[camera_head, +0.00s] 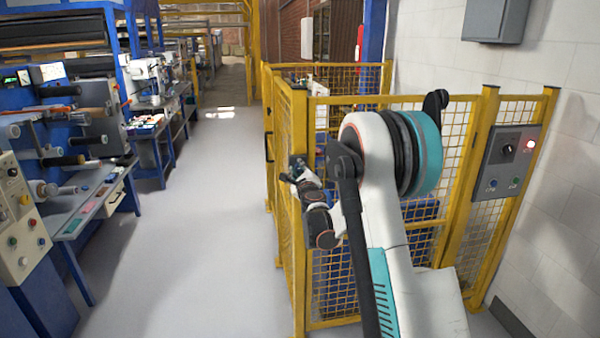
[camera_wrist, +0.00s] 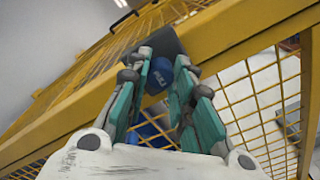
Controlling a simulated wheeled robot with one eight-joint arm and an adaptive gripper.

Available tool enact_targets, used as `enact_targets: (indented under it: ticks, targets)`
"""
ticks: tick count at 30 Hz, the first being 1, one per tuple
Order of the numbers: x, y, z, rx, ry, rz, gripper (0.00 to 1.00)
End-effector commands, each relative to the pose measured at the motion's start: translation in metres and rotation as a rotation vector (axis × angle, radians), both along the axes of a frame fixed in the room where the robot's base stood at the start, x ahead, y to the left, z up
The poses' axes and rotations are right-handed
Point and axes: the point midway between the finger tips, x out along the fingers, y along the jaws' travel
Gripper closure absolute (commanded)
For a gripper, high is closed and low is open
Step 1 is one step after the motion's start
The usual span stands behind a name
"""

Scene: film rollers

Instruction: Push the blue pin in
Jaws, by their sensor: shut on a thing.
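In the head view my gripper (camera_head: 299,172) is at the yellow corner post of the fence, left of my arm. I cannot make out the pin in the head view. How deep the pin sits is hidden by the fingers.
The yellow mesh fence (camera_head: 294,235) stands close around my gripper. A grey control box (camera_head: 504,161) with a lit red lamp is on the fence at right. Blue machines (camera_head: 75,135) line the left side. The grey aisle floor (camera_head: 205,220) between is clear.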

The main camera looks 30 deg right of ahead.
Motion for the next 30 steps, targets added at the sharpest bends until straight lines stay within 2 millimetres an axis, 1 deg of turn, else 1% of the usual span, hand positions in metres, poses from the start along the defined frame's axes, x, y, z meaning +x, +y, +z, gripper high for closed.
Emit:
enact_targets:
  ticks: [2, 3, 5, 6, 15, 19, 23, 30]
  targets:
    - [0.000, 0.000, 0.000, 0.000, 0.000, 0.001, 1.00]
    - [0.000, 0.001, 0.000, 0.000, 0.000, 0.001, 0.74]
    - [0.000, 0.001, 0.000, 0.000, 0.000, 0.001, 0.60]
    - [0.000, 0.001, 0.000, 0.000, 0.000, 0.001, 0.56]
    - [-0.001, 0.000, 0.000, 0.000, 0.000, 0.000, 0.56]
    - [-0.008, 0.003, 0.000, 0.000, 0.000, 0.000, 0.56]
    - [-0.027, 0.009, 0.000, 0.000, 0.000, 0.000, 0.56]
    - [-0.074, 0.024, 0.000, 0.000, 0.001, 0.001, 0.56]
